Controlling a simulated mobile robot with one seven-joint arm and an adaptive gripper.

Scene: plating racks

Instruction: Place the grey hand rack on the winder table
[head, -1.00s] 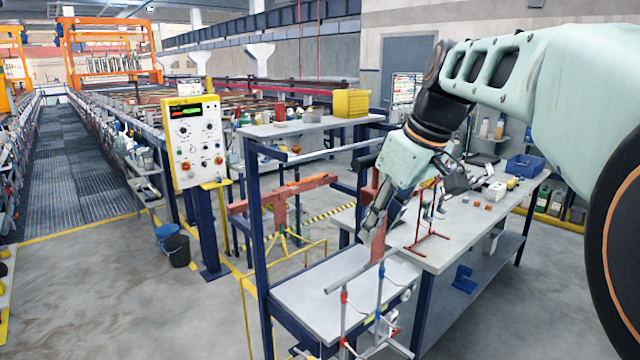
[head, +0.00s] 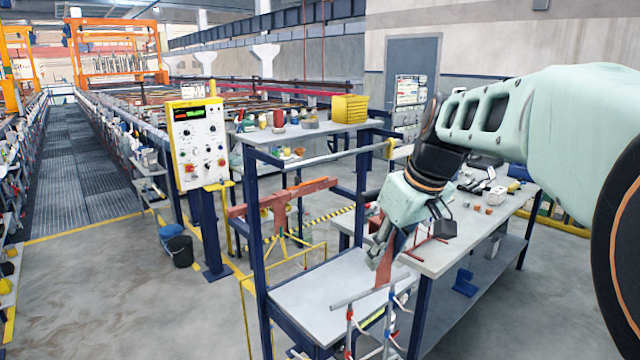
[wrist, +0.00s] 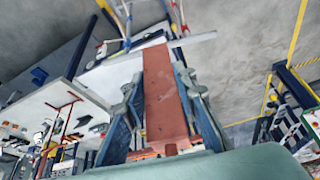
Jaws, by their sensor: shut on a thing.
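The grey hand rack (head: 371,289) hangs below my gripper, with a grey crossbar, thin legs with red and blue bands, and a red-brown upright bar. My gripper (head: 376,258) is shut on that bar; in the wrist view the bar (wrist: 162,100) lies between the fingers, with the crossbar beyond. The rack's lower end is cut off in the head view. A long grey-topped table (head: 440,258) stands at the right; a lower grey tabletop in a blue frame (head: 300,300) is behind the rack. I cannot tell which is the winder table, or whether the rack touches anything.
A red rack (head: 428,248) stands on the right table, partly hidden by my wrist, with small items beyond. A red-brown bar with a yellow rack (head: 284,215) is at the blue frame's left. A control panel (head: 200,145) and buckets (head: 180,250) stand left.

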